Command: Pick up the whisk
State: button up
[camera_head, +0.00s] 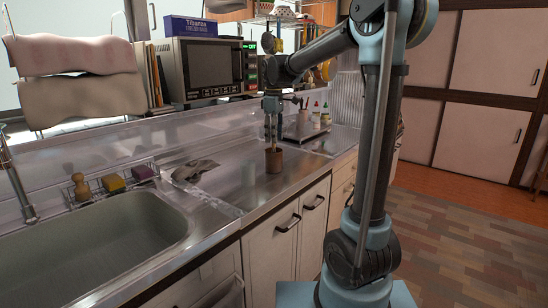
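My gripper (271,140) points down over the steel counter, directly above a small brown cup-like container (274,162). Its narrow fingers reach down close to the container's top. At this size I cannot tell whether they are open or shut, or whether they touch anything. I cannot make out a whisk clearly. Something thin may stand in the container between the fingers, but it blends with them.
A crumpled grey cloth (195,170) lies on the counter left of the container. A sink (100,245) with a wire rack of sponges (113,183) is at the left. A microwave (205,68) stands behind. Bottles (316,112) stand beyond my gripper.

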aim_at(274, 148)
jog(key=shift+f, duration=1.35)
grip_shut()
jog(key=shift+r, duration=0.15)
